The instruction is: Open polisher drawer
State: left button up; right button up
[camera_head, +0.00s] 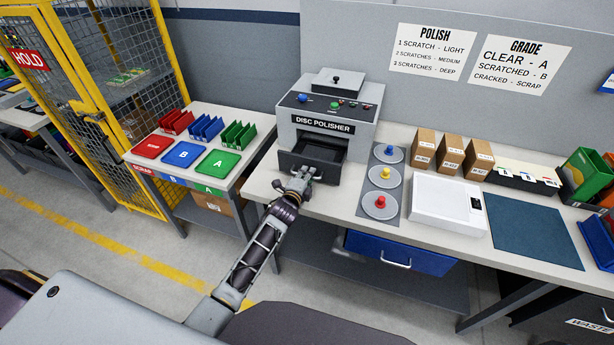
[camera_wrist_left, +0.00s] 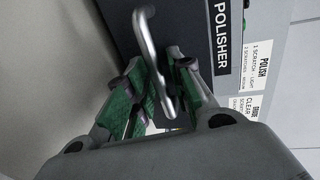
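The grey disc polisher (camera_head: 333,113) stands on the bench. Its dark drawer (camera_head: 323,150) sticks out of the front, and part of its inside shows from above. My left gripper (camera_head: 299,181) is at the drawer front and hides most of the handle in the head view. In the left wrist view, the silver handle (camera_wrist_left: 148,40) runs between the green-padded fingers of my left gripper (camera_wrist_left: 168,85), which are closed in around it. The dark panel beside it carries the word POLISHER. My right gripper is in neither view.
Farther right are brown boxes (camera_head: 450,155), a white device (camera_head: 447,207) and a blue mat (camera_head: 535,238). A side table (camera_head: 238,127) with coloured trays stands to the left.

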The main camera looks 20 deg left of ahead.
pick_arm(q)
jog(key=shift+o, duration=0.2)
jog(key=v, duration=1.2)
dwell(0.8)
jog(key=shift+s, duration=0.1)
dwell(0.4)
